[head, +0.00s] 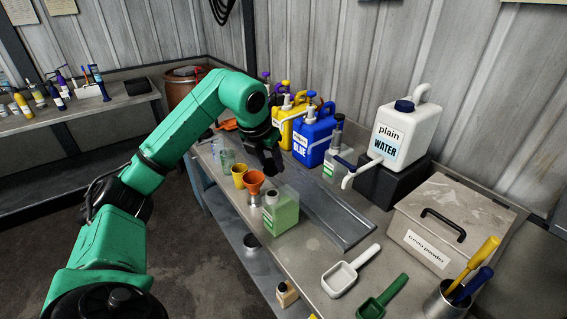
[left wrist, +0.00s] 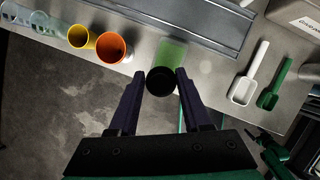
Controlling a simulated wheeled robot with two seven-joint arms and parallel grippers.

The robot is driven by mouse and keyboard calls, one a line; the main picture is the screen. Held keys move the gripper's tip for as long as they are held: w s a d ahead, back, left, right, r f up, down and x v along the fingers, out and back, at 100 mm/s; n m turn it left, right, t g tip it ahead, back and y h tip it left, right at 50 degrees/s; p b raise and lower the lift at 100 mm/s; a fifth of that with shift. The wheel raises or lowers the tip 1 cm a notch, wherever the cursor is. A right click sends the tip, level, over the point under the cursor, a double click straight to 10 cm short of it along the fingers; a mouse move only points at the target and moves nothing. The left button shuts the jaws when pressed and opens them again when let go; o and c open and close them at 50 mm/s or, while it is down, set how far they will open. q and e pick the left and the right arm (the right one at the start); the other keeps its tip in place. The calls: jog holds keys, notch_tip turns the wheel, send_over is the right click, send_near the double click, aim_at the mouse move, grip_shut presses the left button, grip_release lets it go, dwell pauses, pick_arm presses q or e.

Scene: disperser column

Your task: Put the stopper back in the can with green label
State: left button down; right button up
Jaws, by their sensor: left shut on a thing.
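The can with green label (head: 284,214) stands upright near the bench's front edge in the head view; its neck at the top left looks uncapped. My left gripper (head: 269,166) is above and behind it, clear of the neck. In the left wrist view my left gripper (left wrist: 161,88) is shut on a round black stopper (left wrist: 160,80), held between the fingertips. The green can (left wrist: 173,54) shows just beyond the stopper there, its neck hidden. In the head view the stopper is hard to make out against the dark fingers. My right gripper is not in view.
A pump container (head: 334,167), blue jug (head: 314,140) and white water jug (head: 402,132) stand behind. A white scoop (head: 349,271) and green scoop (head: 382,300) lie at right.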

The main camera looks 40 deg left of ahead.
pick_arm(q)
notch_tip(320, 180, down, 5)
jog(key=b, duration=0.4)
jog(key=shift+b, duration=0.3)
jog(key=shift+f+b, duration=0.35)
jog(key=shift+f, duration=0.25)
jog(key=shift+r, duration=0.1)
jog(key=shift+f, duration=0.75)
dwell(0.8)
dwell(0.5)
